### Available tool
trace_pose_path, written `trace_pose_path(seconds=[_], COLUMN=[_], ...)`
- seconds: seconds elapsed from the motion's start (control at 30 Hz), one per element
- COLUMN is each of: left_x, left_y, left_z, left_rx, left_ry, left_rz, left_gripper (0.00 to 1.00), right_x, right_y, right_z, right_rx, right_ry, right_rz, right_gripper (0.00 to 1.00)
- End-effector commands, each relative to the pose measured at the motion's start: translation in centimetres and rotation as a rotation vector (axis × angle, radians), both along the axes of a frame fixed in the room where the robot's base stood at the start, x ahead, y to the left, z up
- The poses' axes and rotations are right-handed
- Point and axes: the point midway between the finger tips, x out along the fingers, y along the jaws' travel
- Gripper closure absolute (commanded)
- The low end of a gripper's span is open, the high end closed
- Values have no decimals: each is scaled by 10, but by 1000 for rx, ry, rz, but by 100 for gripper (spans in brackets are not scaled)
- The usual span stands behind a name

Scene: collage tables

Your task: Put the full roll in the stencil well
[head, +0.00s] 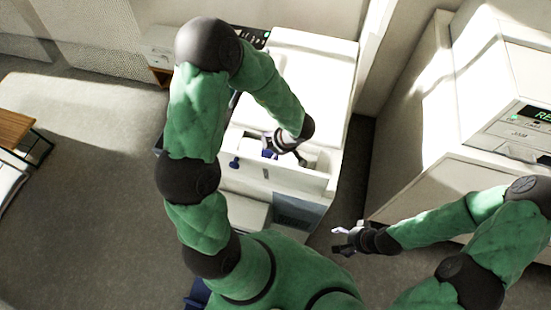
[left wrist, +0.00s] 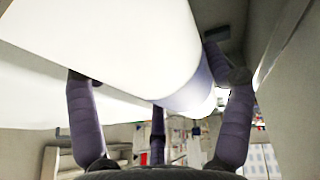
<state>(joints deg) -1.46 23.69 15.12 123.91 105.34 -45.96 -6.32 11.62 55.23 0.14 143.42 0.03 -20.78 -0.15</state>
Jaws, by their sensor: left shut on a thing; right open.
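My left gripper (head: 286,147) is at the open front bay (head: 305,178) of a white machine (head: 310,75). In the left wrist view its fingers (left wrist: 160,115) are shut around a thick white roll (left wrist: 120,40) with a pale violet band near its far end. The roll fills the upper part of that view. In the head view the gripper and arm hide most of the roll, and I cannot tell whether it touches the bay. No label shows which bay is the stencil well. My right gripper (head: 345,238) is open and empty, in front of the machine to the right.
A dark panel (head: 296,212) is low on the machine's front. A second white machine with a green display (head: 540,115) stands on the right. Bare floor (head: 90,220) lies to the left.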

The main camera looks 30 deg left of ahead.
Motion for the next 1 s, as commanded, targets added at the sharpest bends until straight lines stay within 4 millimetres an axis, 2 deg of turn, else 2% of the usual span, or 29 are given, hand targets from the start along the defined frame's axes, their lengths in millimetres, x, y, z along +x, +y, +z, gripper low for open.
trace_pose_path(seconds=[0.23,0.47,0.87,0.9,0.93,1.0], left_x=[-2,-3,-2,-2,-2,-2], left_y=[-10,-12,-12,-12,-12,-12], left_z=[-12,-44,-47,-46,-46,-46], left_rx=[1,1,0,-1,-1,-1], left_ry=[-1,1,-1,-1,-1,-1], left_rz=[-4,-1,0,-1,-1,-1], left_gripper=[61,61,61,8,0,0], right_x=[0,0,0,0,0,0], right_y=[0,0,0,0,0,0], right_z=[-6,-22,-21,-21,-21,-21], right_rx=[0,0,0,0,0,0], right_ry=[0,0,0,0,0,0], right_rz=[0,0,0,0,0,0], right_gripper=[26,26,26,26,26,26])
